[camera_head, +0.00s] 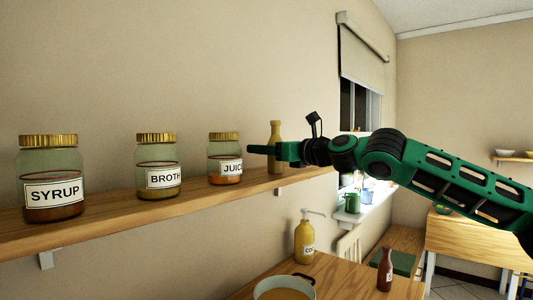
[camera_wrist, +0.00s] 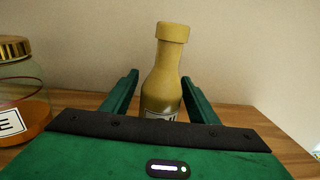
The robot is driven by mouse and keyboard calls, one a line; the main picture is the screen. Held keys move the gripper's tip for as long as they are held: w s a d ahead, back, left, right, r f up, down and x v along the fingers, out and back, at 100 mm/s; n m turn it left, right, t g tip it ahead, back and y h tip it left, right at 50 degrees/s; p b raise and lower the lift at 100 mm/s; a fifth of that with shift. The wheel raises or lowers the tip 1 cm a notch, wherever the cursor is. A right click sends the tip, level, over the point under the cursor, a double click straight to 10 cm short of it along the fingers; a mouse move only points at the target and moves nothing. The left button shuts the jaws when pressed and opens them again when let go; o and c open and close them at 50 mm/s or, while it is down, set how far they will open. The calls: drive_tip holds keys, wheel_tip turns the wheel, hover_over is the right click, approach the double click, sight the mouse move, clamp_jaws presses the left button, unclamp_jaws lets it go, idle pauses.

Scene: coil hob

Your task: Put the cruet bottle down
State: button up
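The cruet bottle (camera_head: 274,133) is a mustard-yellow bottle with a narrow neck and a wide lip. It stands upright at the right part of the wall shelf (camera_head: 110,215). In the wrist view the bottle (camera_wrist: 163,75) rises between the two green fingers of my gripper (camera_wrist: 160,78), with a narrow gap showing on each side. My gripper is open around it. In the head view my gripper (camera_head: 252,149) crosses in front of the bottle's middle. The gripper body hides the bottle's base in the wrist view.
The juice jar (camera_head: 226,165) stands close left of the bottle; broth (camera_head: 158,175) and syrup (camera_head: 51,190) jars stand farther left. Below, a table holds a pot (camera_head: 284,290), a pump bottle (camera_head: 305,243) and a red bottle (camera_head: 385,270). The wall is behind.

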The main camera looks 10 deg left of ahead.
drive_tip(key=shift+r, duration=0.1)
drive_tip(key=v, duration=1.2)
drive_tip(key=shift+s, duration=0.1)
